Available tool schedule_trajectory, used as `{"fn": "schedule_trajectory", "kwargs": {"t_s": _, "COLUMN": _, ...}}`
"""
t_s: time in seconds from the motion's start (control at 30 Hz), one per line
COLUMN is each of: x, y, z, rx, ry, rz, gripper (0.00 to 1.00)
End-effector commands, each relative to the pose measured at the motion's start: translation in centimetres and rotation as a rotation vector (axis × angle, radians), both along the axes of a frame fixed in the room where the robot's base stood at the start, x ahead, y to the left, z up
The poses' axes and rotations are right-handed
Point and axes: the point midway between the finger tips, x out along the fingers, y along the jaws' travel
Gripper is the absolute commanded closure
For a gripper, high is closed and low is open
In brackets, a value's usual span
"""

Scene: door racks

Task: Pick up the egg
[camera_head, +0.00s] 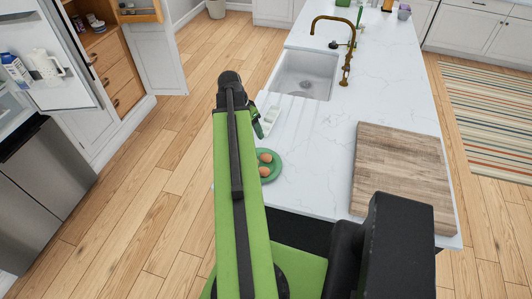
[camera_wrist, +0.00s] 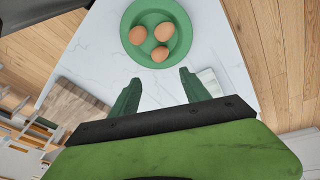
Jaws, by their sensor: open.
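Three brown eggs lie together on a round green plate in the wrist view: a left egg (camera_wrist: 138,35), a right egg (camera_wrist: 164,31) and a lower egg (camera_wrist: 160,54). The plate (camera_wrist: 180,46) rests on the white marble counter near its edge. In the head view two eggs (camera_head: 265,157) show on the plate (camera_head: 275,166), which my arm partly covers. My gripper (camera_wrist: 160,88) is open and empty, its two green fingers pointing toward the plate and apart from the eggs. In the head view the gripper (camera_head: 258,124) is mostly hidden behind my arm.
A wooden cutting board (camera_head: 400,172) lies on the counter to the right. A sink (camera_head: 304,75) with a brass faucet (camera_head: 347,50) is farther back. An open fridge door (camera_head: 50,60) stands at left.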

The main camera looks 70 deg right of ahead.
Motion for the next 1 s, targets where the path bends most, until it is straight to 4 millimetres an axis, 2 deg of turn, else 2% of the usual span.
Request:
{"fn": "schedule_trajectory", "kwargs": {"t_s": 0.17, "x": -0.1, "y": -0.1, "z": -1.0, "rx": 0.0, "ry": 0.0, "rz": -0.001, "gripper": 0.45}}
{"fn": "schedule_trajectory", "kwargs": {"t_s": 0.27, "x": -0.4, "y": -0.3, "z": -2.6, "rx": 0.0, "ry": 0.0, "rz": 0.0, "gripper": 0.45}}
{"fn": "schedule_trajectory", "kwargs": {"t_s": 0.7, "x": -2.4, "y": -1.8, "z": -11.5, "rx": 0.001, "ry": 0.0, "rz": 0.001, "gripper": 0.45}}
{"fn": "schedule_trajectory", "kwargs": {"t_s": 0.8, "x": -2.7, "y": -2.0, "z": -12.2, "rx": 0.001, "ry": -0.001, "rz": 0.001, "gripper": 0.45}}
{"fn": "schedule_trajectory", "kwargs": {"t_s": 1.0, "x": -2.8, "y": -2.1, "z": -12.4, "rx": 0.001, "ry": -0.001, "rz": 0.002, "gripper": 0.45}}
